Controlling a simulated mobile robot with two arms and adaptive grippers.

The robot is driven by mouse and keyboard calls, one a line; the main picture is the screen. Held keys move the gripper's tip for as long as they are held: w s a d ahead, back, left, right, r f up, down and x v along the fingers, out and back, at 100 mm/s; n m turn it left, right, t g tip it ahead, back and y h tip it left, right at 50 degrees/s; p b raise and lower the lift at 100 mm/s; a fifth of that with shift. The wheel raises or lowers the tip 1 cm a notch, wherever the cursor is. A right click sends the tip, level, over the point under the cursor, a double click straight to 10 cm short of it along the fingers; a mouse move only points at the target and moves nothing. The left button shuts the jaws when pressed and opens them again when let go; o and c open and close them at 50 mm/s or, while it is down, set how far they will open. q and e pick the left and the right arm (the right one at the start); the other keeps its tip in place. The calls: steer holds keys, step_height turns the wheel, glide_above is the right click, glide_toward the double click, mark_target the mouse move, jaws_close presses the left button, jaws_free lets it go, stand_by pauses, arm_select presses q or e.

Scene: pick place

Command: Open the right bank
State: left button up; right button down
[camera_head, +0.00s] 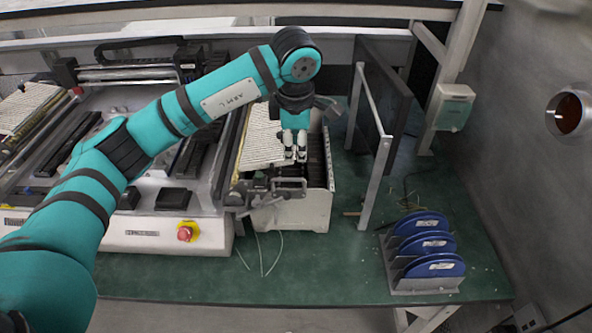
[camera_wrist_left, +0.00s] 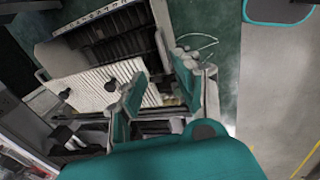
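The right bank is a cream-white box (camera_head: 305,212) with a row of dark slots, on the right side of the pick-and-place machine. A ribbed white panel (camera_head: 262,143) lies beside the slots; it also shows in the wrist view (camera_wrist_left: 92,88). A grey metal bracket (camera_head: 290,186) sits at the bank's front edge. My left gripper (camera_head: 296,153) points down over the bank, close to the slots. In the left wrist view its two fingers (camera_wrist_left: 160,78) stand apart with nothing seen between them. Whether they touch the bank is unclear. My right gripper is not in view.
The machine body (camera_head: 120,232) with a red emergency button (camera_head: 186,233) stands to the left. An upright dark panel on a metal frame (camera_head: 375,145) stands right of the bank. Blue reels (camera_head: 425,245) sit in a rack. The green table is mostly clear in front.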

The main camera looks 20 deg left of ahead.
mark_target(296, 179)
arm_select(q)
steer(key=f+p, duration=0.1)
steer(key=f, duration=0.2)
steer(key=w+f+p, duration=0.1)
steer(key=f, duration=0.3)
steer(key=w+f+p, duration=0.1)
steer(key=f, duration=0.3)
steer(key=shift+a+f, duration=0.1)
steer(key=shift+a, duration=0.15)
steer(key=shift+c, duration=0.4)
jaws_close()
